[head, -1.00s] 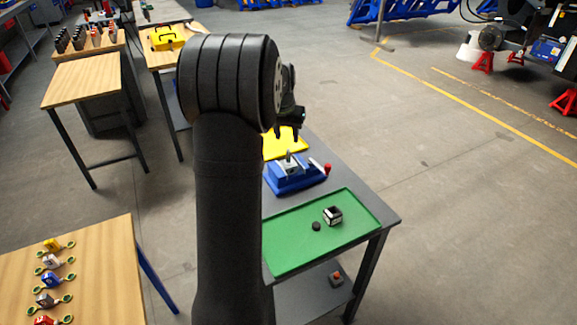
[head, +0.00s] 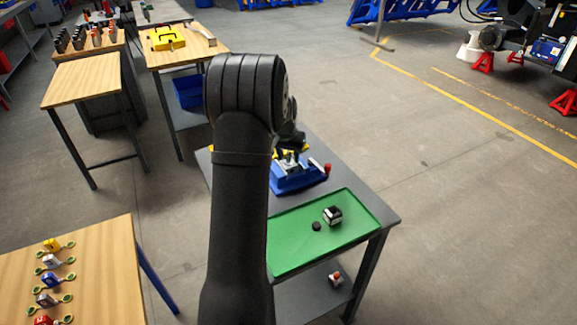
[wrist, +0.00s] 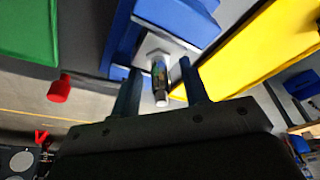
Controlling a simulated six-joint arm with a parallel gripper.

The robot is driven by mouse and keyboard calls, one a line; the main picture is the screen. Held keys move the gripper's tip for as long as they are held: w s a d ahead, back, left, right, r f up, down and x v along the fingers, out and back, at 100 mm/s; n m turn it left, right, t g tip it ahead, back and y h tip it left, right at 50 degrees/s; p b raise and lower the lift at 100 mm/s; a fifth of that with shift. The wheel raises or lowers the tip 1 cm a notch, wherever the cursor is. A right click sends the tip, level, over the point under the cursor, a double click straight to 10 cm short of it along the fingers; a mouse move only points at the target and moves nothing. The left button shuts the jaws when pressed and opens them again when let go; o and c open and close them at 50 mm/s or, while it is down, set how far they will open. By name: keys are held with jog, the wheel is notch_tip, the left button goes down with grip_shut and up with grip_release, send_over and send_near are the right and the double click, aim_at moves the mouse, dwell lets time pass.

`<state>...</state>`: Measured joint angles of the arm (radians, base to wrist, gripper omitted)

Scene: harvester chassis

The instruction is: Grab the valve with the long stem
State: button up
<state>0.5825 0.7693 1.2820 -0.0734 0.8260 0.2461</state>
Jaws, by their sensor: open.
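A metal valve (wrist: 158,78) with a pale plate-like base and a narrow stem stands in the blue vise-like fixture (head: 300,181) on the grey table. The fixture also shows in the wrist view (wrist: 180,17). My gripper (wrist: 160,67) is open, with one finger on each side of the stem and a visible gap to each. The stem's dark and white end points toward the wrist camera. In the head view, my gripper (head: 289,155) is right above the fixture and partly covers the valve.
A red-knobbed handle (head: 327,169) sits at the fixture's right end. A green tray (head: 300,243) with a black-and-white block (head: 332,215) and a small black disc (head: 317,226) lies in front. A yellow tray (wrist: 262,48) lies beside the fixture.

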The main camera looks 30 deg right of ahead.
grip_shut()
jog(key=shift+r, duration=0.2)
